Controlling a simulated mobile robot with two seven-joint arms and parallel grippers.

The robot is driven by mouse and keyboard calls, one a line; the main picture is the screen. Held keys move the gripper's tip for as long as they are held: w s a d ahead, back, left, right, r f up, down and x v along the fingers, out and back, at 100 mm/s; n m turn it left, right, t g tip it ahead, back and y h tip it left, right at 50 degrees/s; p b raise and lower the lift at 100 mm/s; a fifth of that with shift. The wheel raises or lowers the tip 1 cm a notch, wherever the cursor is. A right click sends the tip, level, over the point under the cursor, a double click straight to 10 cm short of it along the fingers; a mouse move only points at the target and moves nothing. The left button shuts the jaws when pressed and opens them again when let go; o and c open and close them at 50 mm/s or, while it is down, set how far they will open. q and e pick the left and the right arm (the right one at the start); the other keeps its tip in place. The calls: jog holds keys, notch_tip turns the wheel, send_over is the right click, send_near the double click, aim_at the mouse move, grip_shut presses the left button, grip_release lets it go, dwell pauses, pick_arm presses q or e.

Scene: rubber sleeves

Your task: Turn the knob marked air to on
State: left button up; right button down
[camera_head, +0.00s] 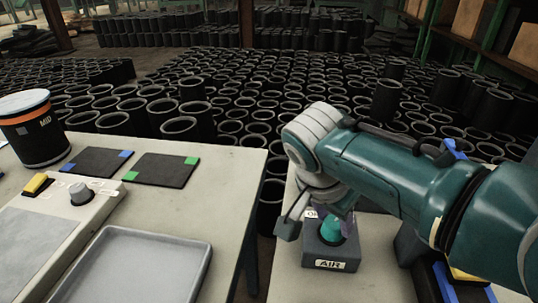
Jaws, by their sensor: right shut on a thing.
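The air knob (331,231) is teal and sits on top of a dark grey box with a white "AIR" label (330,265) on its front. My right gripper (325,214) comes down over the knob from above and is shut on it. The gripper and arm hide part of the knob, so its exact setting cannot be told. A small white label (311,213) starting with "O" shows beside the knob on the box top, and the rest of it is hidden. My left gripper is not in view.
A gap separates the tables. Many black sleeves (180,128) stand behind.

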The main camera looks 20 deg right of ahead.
dwell(0.4)
jog(key=shift+c, duration=1.7)
grip_release()
jog(key=shift+r, duration=0.25)
jog(key=p+v, duration=0.3)
jog(key=v, duration=0.6)
jog(key=shift+r, duration=0.2)
jog(key=shift+a, duration=0.1)
